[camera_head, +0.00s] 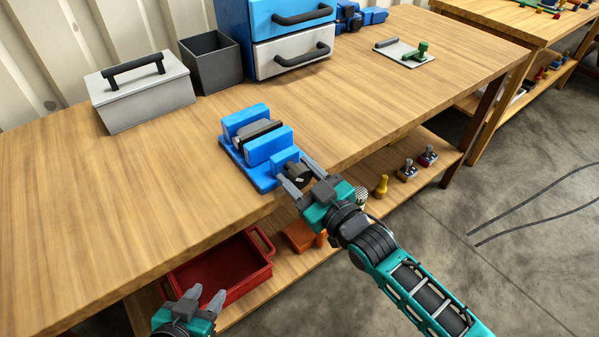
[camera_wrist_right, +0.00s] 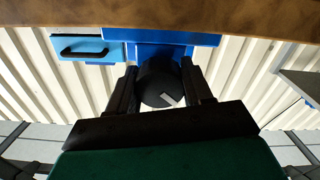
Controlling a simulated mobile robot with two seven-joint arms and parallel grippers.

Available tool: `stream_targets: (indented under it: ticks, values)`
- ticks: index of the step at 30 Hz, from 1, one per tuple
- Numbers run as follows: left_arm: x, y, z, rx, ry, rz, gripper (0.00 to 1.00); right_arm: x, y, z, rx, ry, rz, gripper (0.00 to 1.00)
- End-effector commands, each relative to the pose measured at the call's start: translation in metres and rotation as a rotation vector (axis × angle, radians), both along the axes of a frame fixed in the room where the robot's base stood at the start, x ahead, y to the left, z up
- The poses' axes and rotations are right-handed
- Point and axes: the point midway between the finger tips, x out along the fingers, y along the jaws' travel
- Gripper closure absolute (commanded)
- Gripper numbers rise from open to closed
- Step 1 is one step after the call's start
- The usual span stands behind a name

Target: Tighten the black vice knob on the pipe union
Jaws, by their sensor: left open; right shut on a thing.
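The blue vice (camera_head: 262,148) sits at the front edge of the wooden workbench. A dark grey piece, likely the pipe union (camera_head: 257,131), lies between its jaws; its ends are partly hidden. The black vice knob (camera_head: 298,174) faces the front of the bench. My right gripper (camera_head: 297,179) is shut on the knob, one finger on each side. In the right wrist view the round black knob (camera_wrist_right: 160,83) with a pale mark sits between the fingers, with blue vice body (camera_wrist_right: 160,42) behind it. My left gripper (camera_head: 206,296) is open and empty, low at the front, away from the vice.
A grey toolbox (camera_head: 146,92), a dark open bin (camera_head: 211,61) and a blue drawer unit (camera_head: 292,40) stand at the back. A pale plate with a green part (camera_head: 405,53) lies at the far right. A red tray (camera_head: 222,272) is on the lower shelf. Bench left of the vice is clear.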

Motion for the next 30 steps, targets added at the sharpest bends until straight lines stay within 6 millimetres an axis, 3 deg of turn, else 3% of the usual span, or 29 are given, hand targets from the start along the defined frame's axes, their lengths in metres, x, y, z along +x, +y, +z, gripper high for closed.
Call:
stream_targets:
  ticks: [2,3,11,22,30]
  values:
    - [0.000,0.000,-0.001,0.000,0.000,0.000,0.57,0.000,0.000,0.000,-0.002,-0.001,0.000,0.80]
    - [0.000,0.000,-0.001,0.000,0.001,0.000,0.57,0.000,0.000,-0.001,-0.002,-0.001,0.000,0.49]
    - [0.000,0.000,-0.001,0.000,0.001,0.000,0.57,0.000,0.000,0.000,-0.002,-0.002,0.000,0.24]
    - [0.000,0.000,0.000,0.001,0.001,-0.001,0.57,-0.008,-0.007,-0.001,-0.004,-0.002,0.000,0.24]
    - [0.003,0.000,0.003,0.001,-0.004,0.000,0.57,-0.054,-0.039,-0.002,-0.006,0.001,0.000,0.24]
